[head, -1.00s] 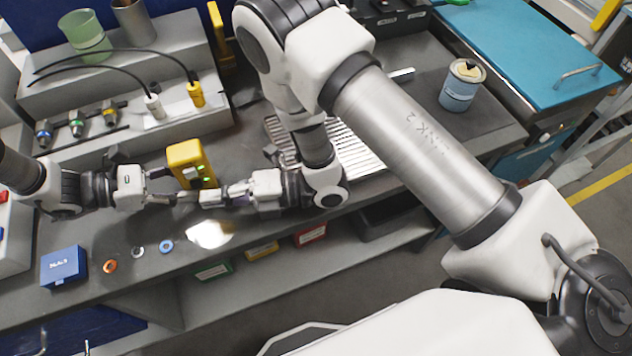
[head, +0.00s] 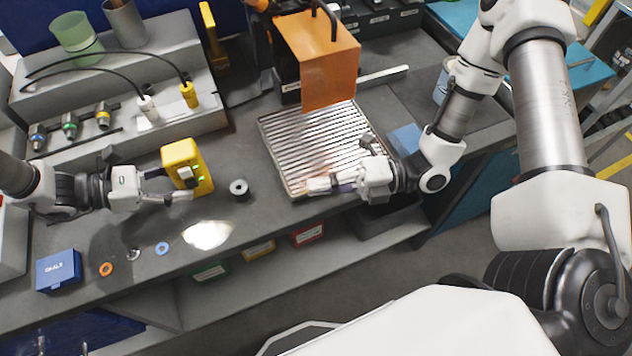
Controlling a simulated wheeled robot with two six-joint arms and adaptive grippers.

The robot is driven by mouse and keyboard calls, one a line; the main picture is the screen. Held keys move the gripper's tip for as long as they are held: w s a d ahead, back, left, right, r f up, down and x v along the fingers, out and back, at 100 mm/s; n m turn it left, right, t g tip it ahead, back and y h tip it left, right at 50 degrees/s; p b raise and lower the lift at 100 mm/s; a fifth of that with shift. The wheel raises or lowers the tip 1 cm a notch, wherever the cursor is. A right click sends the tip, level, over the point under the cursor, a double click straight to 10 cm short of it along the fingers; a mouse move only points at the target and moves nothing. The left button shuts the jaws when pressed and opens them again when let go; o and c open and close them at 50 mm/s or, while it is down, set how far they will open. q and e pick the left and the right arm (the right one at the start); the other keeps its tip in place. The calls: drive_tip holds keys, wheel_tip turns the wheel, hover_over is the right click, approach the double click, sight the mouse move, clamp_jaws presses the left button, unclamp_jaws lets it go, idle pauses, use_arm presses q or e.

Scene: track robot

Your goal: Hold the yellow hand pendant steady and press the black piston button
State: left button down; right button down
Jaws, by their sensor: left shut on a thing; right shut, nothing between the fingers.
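The yellow hand pendant (head: 182,156) stands tilted above the front part of the grey bench, with a pale patch and a small green light on its face. My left gripper (head: 176,195) is shut on the pendant's lower part, from the left. The black piston button cannot be told apart at this size. My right gripper (head: 312,186) is shut and empty, well to the right of the pendant, over the front edge of the ribbed metal tray. A small grey round part with a dark centre (head: 239,188) stands on the bench just right of the pendant.
The ribbed tray (head: 300,150) lies at right, with an orange box-shaped machine part (head: 318,60) above its back. A blue box (head: 58,270) and several small rings lie front left. A stepped grey rack (head: 150,95) with cables stands behind. Bench around the round part is clear.

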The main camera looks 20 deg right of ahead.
use_arm(q)
drive_tip(key=shift+a, duration=0.1)
drive_tip(key=shift+c, duration=1.8)
unclamp_jaws()
drive_tip(key=v, duration=1.2)
use_arm(e)
drive_tip(key=shift+r, duration=0.1)
